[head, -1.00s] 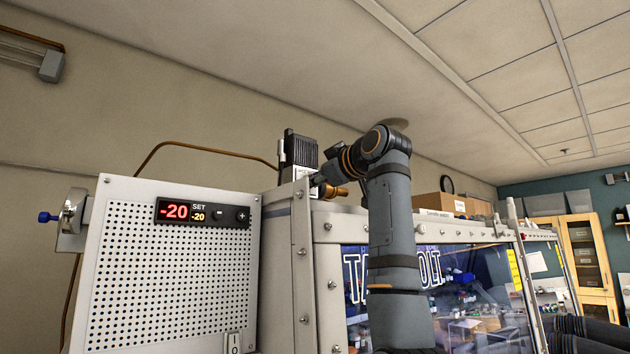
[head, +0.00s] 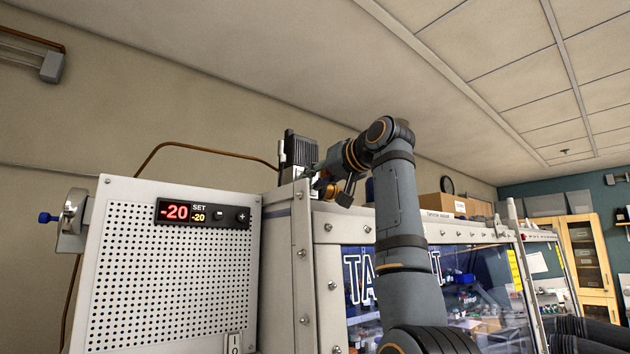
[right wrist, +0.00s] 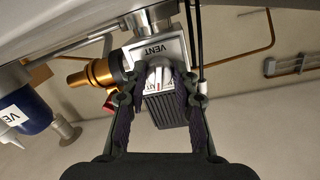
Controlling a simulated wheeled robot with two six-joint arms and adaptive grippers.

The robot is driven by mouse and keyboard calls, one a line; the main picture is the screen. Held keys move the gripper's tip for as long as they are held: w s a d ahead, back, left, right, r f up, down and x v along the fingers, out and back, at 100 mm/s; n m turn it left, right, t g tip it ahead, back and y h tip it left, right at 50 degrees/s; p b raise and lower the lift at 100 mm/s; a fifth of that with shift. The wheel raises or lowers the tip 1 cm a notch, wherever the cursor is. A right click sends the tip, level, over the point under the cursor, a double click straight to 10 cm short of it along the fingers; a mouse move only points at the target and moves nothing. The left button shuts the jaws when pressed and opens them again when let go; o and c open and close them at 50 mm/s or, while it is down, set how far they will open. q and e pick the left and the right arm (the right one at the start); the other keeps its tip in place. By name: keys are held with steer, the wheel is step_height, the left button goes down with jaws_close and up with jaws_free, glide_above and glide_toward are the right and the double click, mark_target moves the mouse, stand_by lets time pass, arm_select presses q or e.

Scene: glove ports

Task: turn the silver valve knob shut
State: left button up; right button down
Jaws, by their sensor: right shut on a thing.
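The silver valve knob (right wrist: 158,73) sits below a silver block marked VENT (right wrist: 153,49) in the right wrist view. My right gripper (right wrist: 160,84) has one dark finger on each side of the knob and is shut on it. The fingers hide part of the knob. In the head view my right gripper (head: 320,183) is at the top corner of the cabinet, small and partly covered by its own wrist, and the knob cannot be made out there. My left gripper is not in view.
A brass fitting (right wrist: 88,74) and a blue cylinder (right wrist: 22,112) are left of the knob in the right wrist view. A black finned block (head: 301,149) stands behind my gripper. The cabinet's perforated panel (head: 165,275) is at left. The air above is clear.

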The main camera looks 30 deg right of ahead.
steer(key=m, duration=0.4)
steer(key=shift+f+m+y, duration=0.15)
steer(key=shift+m+y, duration=0.15)
steer(key=shift+m, duration=0.3)
steer(key=c, duration=1)
jaws_free()
steer(key=shift+c, duration=0.2)
steer(key=shift+s, duration=0.1)
steer(key=s+d+r, duration=0.1)
steer(key=s, duration=1.1)
steer(key=shift+r, duration=0.25)
steer(key=shift+w, duration=0.15)
